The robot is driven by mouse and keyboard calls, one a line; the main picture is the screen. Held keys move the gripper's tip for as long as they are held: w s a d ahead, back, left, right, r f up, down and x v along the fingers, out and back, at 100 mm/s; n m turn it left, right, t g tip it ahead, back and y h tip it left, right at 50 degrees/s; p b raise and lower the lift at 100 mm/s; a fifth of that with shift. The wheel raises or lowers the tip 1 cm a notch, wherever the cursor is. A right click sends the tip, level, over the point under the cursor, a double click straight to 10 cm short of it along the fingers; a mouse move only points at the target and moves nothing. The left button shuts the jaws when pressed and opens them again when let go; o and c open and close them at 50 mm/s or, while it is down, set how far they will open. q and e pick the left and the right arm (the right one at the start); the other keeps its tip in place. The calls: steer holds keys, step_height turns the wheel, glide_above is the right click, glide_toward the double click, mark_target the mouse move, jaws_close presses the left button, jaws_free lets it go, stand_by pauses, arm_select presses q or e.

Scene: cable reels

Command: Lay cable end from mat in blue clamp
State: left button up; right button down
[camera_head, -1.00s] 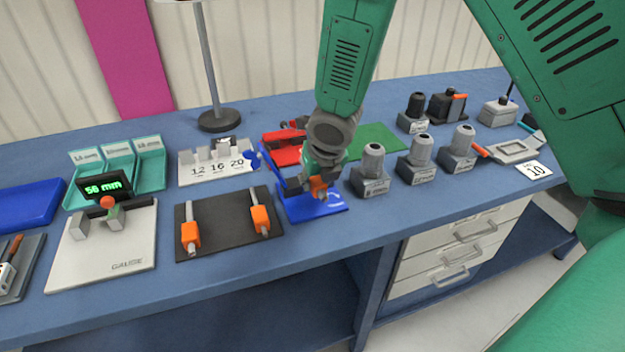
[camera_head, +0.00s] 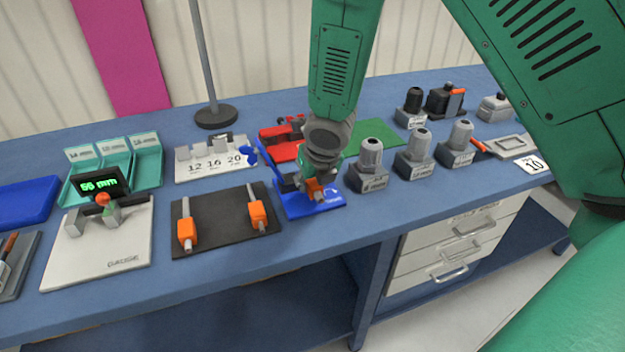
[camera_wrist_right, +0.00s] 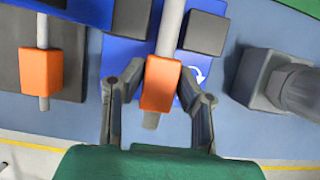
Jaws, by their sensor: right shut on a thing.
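My right gripper (camera_head: 314,190) is at the blue clamp (camera_head: 330,203) and is shut on a cable end with an orange sleeve (camera_wrist_right: 160,84). In the right wrist view the orange sleeve is between the fingers of my right gripper (camera_wrist_right: 160,100). The grey cable runs between two dark blocks on the clamp's blue base; whether it touches the base is unclear. The clamp's blue lever (camera_head: 249,155) stands up at its left. Two other orange-sleeved cable ends, left (camera_head: 187,232) and right (camera_head: 258,215), lie on the black mat (camera_head: 222,219). My left gripper is out of view.
A red clamp (camera_head: 282,142) and a green plate (camera_head: 372,137) are behind the blue clamp. Grey cable glands, one here (camera_head: 368,164), stand close on its right. A white gauge (camera_head: 125,250) is left of the mat. The bench front edge is clear.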

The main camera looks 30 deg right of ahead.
steer(key=shift+a, duration=0.1)
stand_by(0.4)
steer(key=shift+f+b, duration=0.5)
steer(key=shift+f, duration=0.4)
steer(key=c, duration=1.1)
jaws_free()
steer(key=shift+c, duration=0.2)
steer(key=shift+r, duration=0.1)
